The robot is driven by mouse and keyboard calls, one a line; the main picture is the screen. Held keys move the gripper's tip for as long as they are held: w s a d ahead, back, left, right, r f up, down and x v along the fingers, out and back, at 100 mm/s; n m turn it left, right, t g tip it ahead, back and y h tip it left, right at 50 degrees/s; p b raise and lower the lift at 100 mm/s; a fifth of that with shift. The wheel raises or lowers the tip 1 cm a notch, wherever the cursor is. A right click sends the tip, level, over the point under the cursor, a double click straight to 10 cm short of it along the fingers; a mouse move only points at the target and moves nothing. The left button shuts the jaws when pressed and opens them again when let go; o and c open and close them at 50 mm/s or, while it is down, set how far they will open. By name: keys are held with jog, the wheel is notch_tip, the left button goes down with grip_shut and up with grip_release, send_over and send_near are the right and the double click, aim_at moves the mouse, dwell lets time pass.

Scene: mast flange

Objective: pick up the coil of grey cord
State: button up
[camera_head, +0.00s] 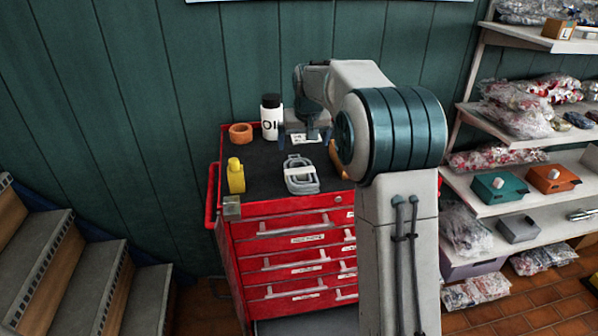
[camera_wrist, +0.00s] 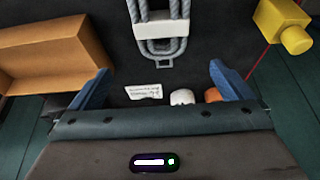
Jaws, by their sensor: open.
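The coil of grey cord (camera_head: 301,182) lies on the dark top of the red tool chest, near its front edge. It is an elongated loop with a pale band around its middle. In the wrist view the coil (camera_wrist: 167,47) is at top centre, beyond my fingertips and cut off by the frame edge. My gripper (camera_wrist: 160,82) is open, with its blue fingers wide apart and nothing between them touching. In the head view my gripper (camera_head: 309,131) is above the back of the chest top, behind the coil, partly hidden by my arm.
On the red chest (camera_head: 290,209) stand a yellow bottle (camera_head: 236,178) left of the coil, an orange ring (camera_head: 241,134) and a white oil bottle (camera_head: 271,125) at the back. A brown box (camera_wrist: 50,55) lies right of the coil in the head view. A white label (camera_wrist: 143,91) lies behind it.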

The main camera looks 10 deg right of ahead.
jog(key=p, duration=0.1)
send_over(299, 167)
jog(key=s, duration=0.2)
notch_tip(299, 167, down, 8)
jog(key=shift+d+r, duration=0.15)
jog(key=shift+r, duration=0.1)
jog(key=p+x, duration=0.2)
jog(key=x, duration=0.3)
jog(key=shift+f, duration=0.35)
jog(key=shift+f, duration=0.15)
jog(key=shift+w, duration=0.1)
jog(key=c, duration=1)
